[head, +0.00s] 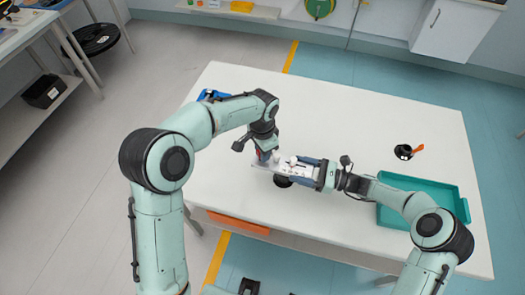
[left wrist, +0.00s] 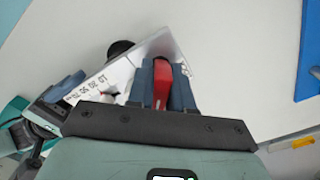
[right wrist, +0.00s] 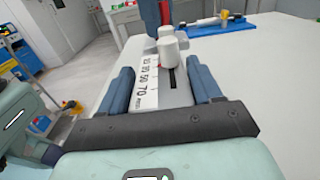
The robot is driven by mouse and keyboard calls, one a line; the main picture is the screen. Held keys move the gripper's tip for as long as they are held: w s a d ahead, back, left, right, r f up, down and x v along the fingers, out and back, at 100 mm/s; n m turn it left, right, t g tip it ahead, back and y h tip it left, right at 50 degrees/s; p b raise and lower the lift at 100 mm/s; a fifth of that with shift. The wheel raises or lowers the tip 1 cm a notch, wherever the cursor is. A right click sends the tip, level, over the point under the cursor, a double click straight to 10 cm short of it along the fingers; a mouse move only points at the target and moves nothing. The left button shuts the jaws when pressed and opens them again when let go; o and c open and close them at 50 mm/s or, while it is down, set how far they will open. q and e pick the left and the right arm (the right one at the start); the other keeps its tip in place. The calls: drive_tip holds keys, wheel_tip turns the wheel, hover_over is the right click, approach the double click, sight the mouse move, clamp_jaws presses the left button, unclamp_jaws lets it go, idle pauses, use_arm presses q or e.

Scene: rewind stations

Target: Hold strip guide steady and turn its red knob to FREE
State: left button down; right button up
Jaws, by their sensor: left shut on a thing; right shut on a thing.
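The strip guide (head: 291,169) is a pale plate with a printed number scale, near the middle of the white table. In the right wrist view its scale (right wrist: 148,85), slot and white post (right wrist: 167,48) show between my right fingers. My right gripper (head: 307,169) is shut on the guide's right end. My left gripper (head: 264,156) comes down at its other end. In the left wrist view it is shut on the red knob (left wrist: 162,88), a fingertip on each side. The knob's mark and any FREE label are hidden or too small to read.
A teal tray (head: 456,194) lies at the table's right, partly behind my right arm. A black round item (head: 403,152) with an orange handle lies beyond it. A blue item (head: 207,95) is at the far left. The back middle of the white table (head: 340,105) is clear.

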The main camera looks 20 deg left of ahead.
use_arm(q)
drive_tip(key=shift+m, duration=0.5)
use_arm(e)
drive_tip(key=shift+d, duration=0.1)
use_arm(q)
drive_tip(key=shift+a, duration=0.1)
drive_tip(key=c, duration=1.1)
unclamp_jaws()
wheel_tip(320, 180, up, 12)
use_arm(e)
drive_tip(key=o, duration=1.4)
